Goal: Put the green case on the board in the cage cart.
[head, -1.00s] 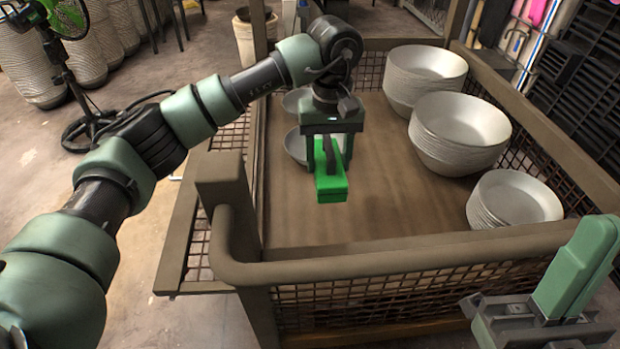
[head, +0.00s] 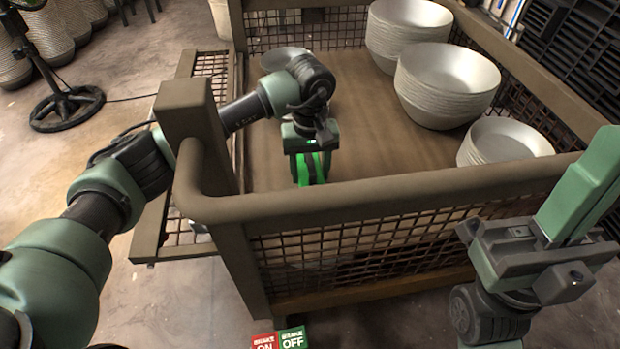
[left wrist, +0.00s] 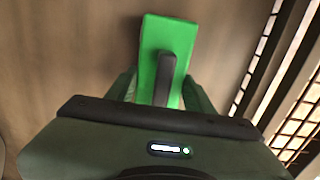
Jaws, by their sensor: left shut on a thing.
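The green case (head: 308,170) is inside the cage cart, near the cart's front rail (head: 380,194) and left of the middle. My left gripper (head: 309,158) is above it, shut on the case's dark handle. In the left wrist view, the bright green case (left wrist: 168,34) and its dark handle lie between the fingers. The brown board (head: 385,140) is under the case. The front rail hides the case's lower end, and I cannot tell whether it touches the board. My right gripper (head: 575,195) is outside the cart at the right, its jaw gap unclear.
Stacks of white bowls (head: 443,85) stand along the board's right side. A smaller bowl (head: 284,58) sits at the back left, partly behind my left arm. The cart's front corner post (head: 188,115) is close to my left arm. The board's middle is clear.

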